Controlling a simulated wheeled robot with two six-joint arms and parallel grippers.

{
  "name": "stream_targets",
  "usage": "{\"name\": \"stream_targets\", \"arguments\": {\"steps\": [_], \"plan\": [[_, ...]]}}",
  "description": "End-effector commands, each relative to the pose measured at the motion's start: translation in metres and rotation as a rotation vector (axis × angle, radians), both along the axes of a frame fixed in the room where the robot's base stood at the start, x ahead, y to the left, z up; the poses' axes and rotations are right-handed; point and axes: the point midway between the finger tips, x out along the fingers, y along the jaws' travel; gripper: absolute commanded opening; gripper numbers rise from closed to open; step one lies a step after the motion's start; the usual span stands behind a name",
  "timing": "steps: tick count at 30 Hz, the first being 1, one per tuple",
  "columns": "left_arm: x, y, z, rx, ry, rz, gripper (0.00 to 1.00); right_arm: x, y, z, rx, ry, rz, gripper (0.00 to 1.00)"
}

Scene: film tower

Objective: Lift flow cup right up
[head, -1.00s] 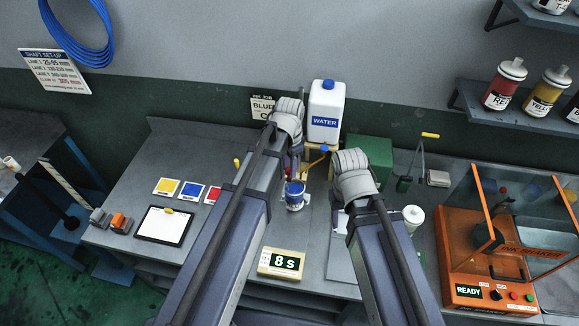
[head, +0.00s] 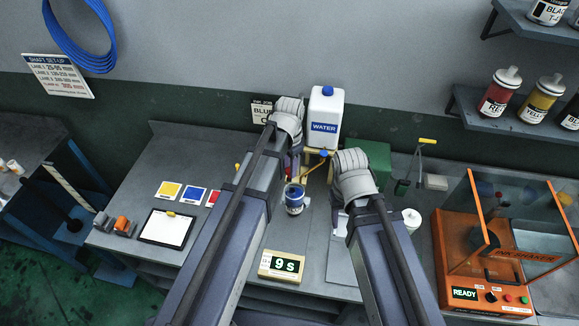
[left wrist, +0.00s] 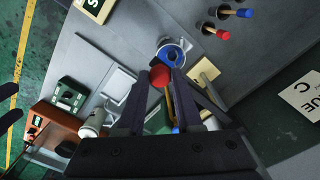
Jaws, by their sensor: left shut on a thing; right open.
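A small pot with a blue label (head: 294,205) and blue ink stands on the bench below my left gripper (head: 297,168). The pot also shows in the left wrist view (left wrist: 181,45), just beyond the red ball. The lower end of the held thing is hidden, so I cannot tell whether it touches the pot. My right gripper (head: 334,178) is open, its fingers mostly hidden behind its wrist.
A white water bottle (head: 326,117) stands behind, with a blue-knobbed handle (head: 324,153) near it. A timer (head: 282,266) reads 9 s at the front. The orange shaker (head: 488,296) is at the right. A clipboard (head: 165,228) and colour cards lie left. Bench between arms is narrow.

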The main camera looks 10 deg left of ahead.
Motion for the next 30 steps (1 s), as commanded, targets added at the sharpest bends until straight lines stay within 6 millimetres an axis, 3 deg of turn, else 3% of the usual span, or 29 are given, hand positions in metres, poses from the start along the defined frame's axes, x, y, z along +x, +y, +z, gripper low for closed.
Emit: {"name": "stream_targets", "arguments": {"steps": [1,9,20,21,28,30], "plan": [[0.000,0.000,0.017,0.001,-0.001,0.000,0.00,0.000,0.000,0.017,0.000,0.001,0.000,0.50],[0.000,0.000,0.054,0.001,-0.001,0.000,0.00,-0.001,0.000,0.054,0.001,0.000,-0.019,0.50],[0.000,0.000,0.054,0.001,-0.001,0.000,0.00,-0.001,0.000,0.054,0.002,0.000,-0.024,0.50],[0.000,0.000,0.054,0.001,-0.001,0.000,0.36,-0.001,0.000,0.054,0.002,0.000,-0.024,0.50],[0.000,0.000,0.054,0.000,0.000,0.000,0.62,-0.001,0.000,0.054,0.002,0.000,-0.024,0.50],[0.000,0.000,0.054,0.000,0.000,0.000,0.64,-0.001,0.000,0.054,0.002,0.000,-0.024,0.50]]}}
